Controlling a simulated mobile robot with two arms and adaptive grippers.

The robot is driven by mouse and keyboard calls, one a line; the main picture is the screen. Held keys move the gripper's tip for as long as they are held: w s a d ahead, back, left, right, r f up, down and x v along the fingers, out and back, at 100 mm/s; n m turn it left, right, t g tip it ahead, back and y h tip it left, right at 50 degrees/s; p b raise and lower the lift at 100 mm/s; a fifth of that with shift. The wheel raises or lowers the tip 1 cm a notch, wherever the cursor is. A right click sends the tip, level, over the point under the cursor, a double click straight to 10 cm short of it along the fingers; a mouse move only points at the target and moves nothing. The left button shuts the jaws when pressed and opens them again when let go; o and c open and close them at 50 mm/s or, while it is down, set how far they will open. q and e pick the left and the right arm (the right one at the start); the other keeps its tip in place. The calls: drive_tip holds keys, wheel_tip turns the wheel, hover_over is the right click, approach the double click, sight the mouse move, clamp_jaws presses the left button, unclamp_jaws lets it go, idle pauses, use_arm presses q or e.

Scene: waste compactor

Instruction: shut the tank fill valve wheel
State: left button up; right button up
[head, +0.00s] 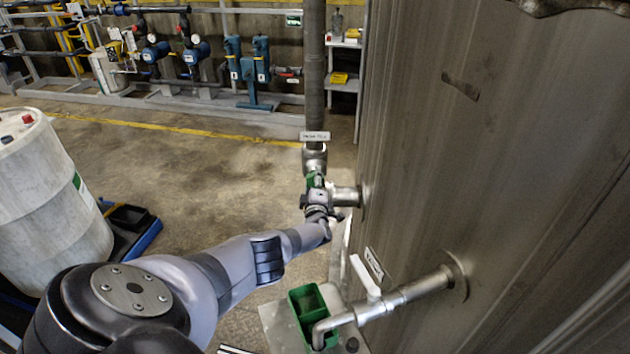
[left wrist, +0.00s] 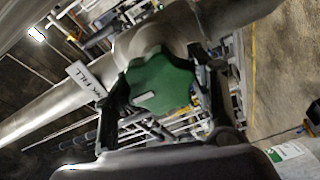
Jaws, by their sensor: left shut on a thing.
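The tank fill valve wheel is a green lobed handwheel (left wrist: 160,82) on a metal pipe, filling the middle of the left wrist view. In the head view a bit of the green wheel (head: 314,181) shows just beyond my left gripper (head: 318,200), below the vertical pipe by the tank. My left gripper is shut on the wheel, with one finger on each side of it in the left wrist view (left wrist: 164,100). A white label reading "fill" (left wrist: 86,80) hangs beside it. My gripper hides part of the wheel in the head view. My right gripper is not in view.
The large metal tank (head: 490,130) stands close on the right. A lower pipe with a white-handled valve (head: 366,277) juts from it above a green bin (head: 306,300). A white drum (head: 50,200) stands at left. Open floor lies between the drum and the tank.

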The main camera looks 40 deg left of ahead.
use_arm(q)
drive_tip(key=shift+s+f, duration=0.1)
idle(0.3)
drive_tip(key=o, duration=1.2)
drive_tip(key=v, duration=1.2)
